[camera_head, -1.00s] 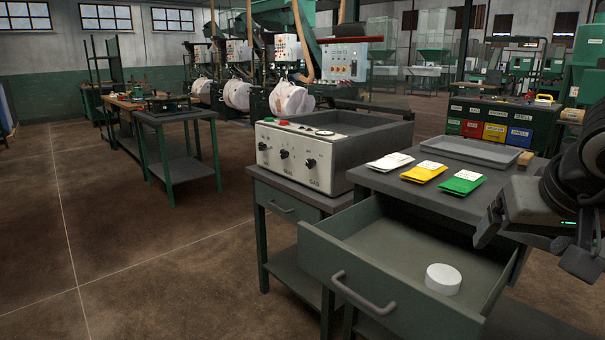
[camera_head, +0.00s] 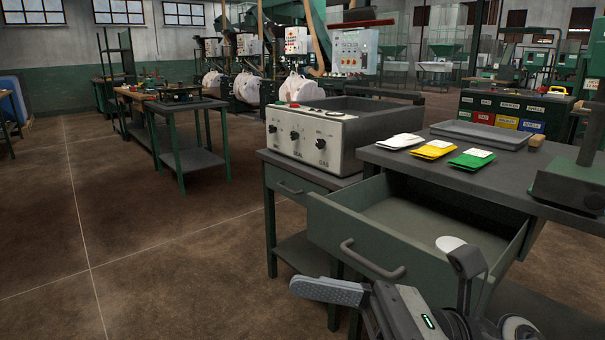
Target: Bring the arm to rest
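My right gripper (camera_head: 398,278) is at the lower right, in front of the open drawer (camera_head: 345,228) of the green workbench. Its two fingers are spread wide with nothing between them. One finger, with a grey pad, points left below the drawer handle; the other stands up at the drawer's front edge. A white round object (camera_head: 450,243) lies in the drawer, partly hidden by that upright finger. My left gripper is not in view.
White, yellow (camera_head: 434,149) and green (camera_head: 472,158) packets lie on the bench top beside a grey tray (camera_head: 478,134). A dark stand (camera_head: 570,185) is at the right edge. A control box (camera_head: 310,137) stands at left. Floor at left is clear.

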